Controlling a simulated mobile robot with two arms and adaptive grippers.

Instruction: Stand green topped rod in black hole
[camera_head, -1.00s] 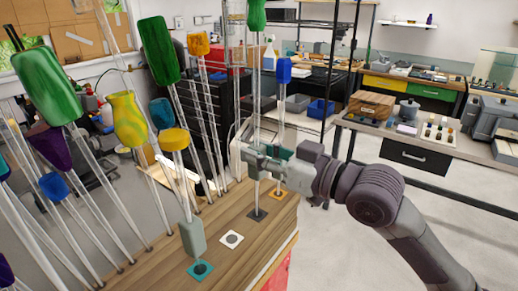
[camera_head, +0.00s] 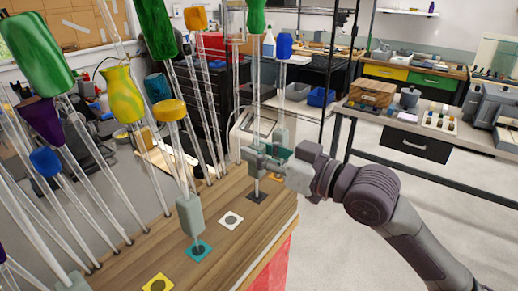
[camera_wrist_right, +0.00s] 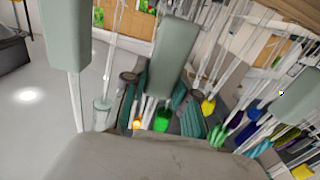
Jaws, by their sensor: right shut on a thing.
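The green topped rod is a long clear rod with a green handle (camera_head: 256,18) at the top edge of the head view. My right gripper (camera_head: 262,157) is shut around the rod, which stands about upright. The rod's lower part runs down to the black square (camera_head: 257,197) that marks the black hole on the wooden board (camera_head: 215,190). Its tip appears at or over the square; I cannot tell whether it is inside the hole. The right wrist view shows a green patch (camera_wrist_right: 162,121), but the grip is unclear there. My left gripper is not in view.
A yellow topped rod (camera_head: 169,110) stands at the teal square (camera_head: 198,250). A blue topped rod (camera_head: 284,46) stands just behind my gripper. White (camera_head: 231,220) and yellow (camera_head: 157,284) squares show no rod. Several rods crowd the left side.

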